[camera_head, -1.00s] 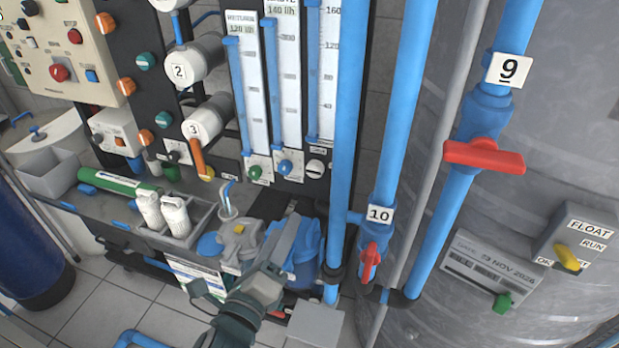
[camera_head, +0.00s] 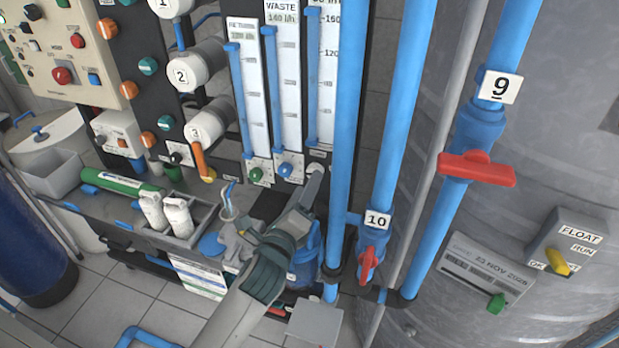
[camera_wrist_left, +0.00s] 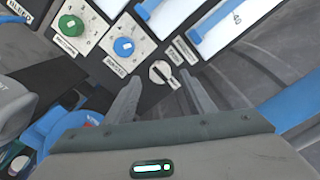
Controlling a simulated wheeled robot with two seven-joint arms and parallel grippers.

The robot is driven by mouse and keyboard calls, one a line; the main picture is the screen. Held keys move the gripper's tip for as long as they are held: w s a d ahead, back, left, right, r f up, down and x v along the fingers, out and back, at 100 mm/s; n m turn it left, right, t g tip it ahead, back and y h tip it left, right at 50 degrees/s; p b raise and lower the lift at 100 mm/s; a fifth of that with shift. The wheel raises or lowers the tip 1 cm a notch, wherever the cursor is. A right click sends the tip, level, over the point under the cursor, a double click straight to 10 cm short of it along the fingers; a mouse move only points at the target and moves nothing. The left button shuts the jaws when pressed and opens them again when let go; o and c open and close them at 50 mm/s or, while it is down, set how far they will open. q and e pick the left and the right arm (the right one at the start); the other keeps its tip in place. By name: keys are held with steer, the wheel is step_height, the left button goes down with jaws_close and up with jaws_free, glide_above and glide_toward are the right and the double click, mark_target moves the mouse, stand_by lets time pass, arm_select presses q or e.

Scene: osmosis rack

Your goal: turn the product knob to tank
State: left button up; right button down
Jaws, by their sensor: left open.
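The small white round knob (camera_wrist_left: 160,72) sits on the dark panel beside the blue knob (camera_wrist_left: 124,46). It has a dark slot or bar and small label plates near it, too small to read, so I cannot tell its setting. Contact cannot be told. My right gripper is not in view.
The green knob (camera_head: 255,174) is at the left of the blue one, under the flow meters (camera_head: 283,90). Blue pipes (camera_head: 348,130) run close at the right of my gripper, with a red-handled valve (camera_head: 369,262). Left is a grey tray (camera_head: 205,222) with white bottles.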

arm_select(q)
steer(key=x, duration=0.3)
steer(key=c, duration=1.1)
steer(key=shift+o, duration=0.2)
